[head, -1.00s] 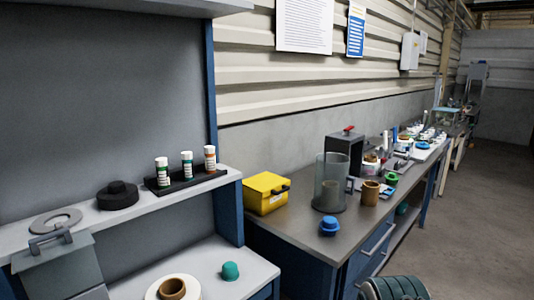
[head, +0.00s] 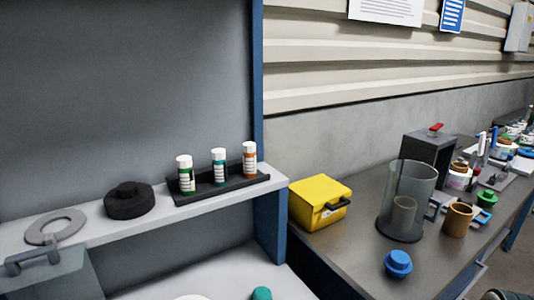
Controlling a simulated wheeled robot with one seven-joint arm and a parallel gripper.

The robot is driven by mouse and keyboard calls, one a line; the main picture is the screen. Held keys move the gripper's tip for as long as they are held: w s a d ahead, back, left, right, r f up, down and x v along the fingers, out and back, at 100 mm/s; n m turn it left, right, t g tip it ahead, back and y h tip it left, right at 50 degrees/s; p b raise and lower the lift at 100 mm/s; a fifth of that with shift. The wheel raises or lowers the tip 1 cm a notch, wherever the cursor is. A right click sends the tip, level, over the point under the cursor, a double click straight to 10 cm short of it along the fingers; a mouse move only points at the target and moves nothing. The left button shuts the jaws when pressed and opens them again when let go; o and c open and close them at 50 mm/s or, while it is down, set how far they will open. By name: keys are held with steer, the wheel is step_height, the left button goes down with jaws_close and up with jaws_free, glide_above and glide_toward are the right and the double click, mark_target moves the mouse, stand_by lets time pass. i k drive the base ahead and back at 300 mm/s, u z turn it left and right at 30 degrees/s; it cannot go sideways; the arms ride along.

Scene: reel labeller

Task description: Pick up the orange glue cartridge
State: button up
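The orange glue cartridge (head: 249,161), with a white cap and a white label, stands upright at the right end of a black tray (head: 222,192) on the raised shelf. A teal cartridge (head: 219,168) stands to its left in the same tray. A green cartridge (head: 185,175) stands at the tray's left part. My gripper is not in the head view, so its state is hidden.
A black round part (head: 129,201) and a grey ring (head: 56,227) lie on the shelf (head: 96,232) left of the tray. A yellow box (head: 318,203), a clear cylinder (head: 407,200), a tan cup (head: 458,219) and a blue knob (head: 398,263) stand on the right bench.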

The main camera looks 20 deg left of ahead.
mark_target(249, 155)
steer(key=u, duration=0.55)
steer(key=i, duration=0.8)
steer(key=u, duration=0.8)
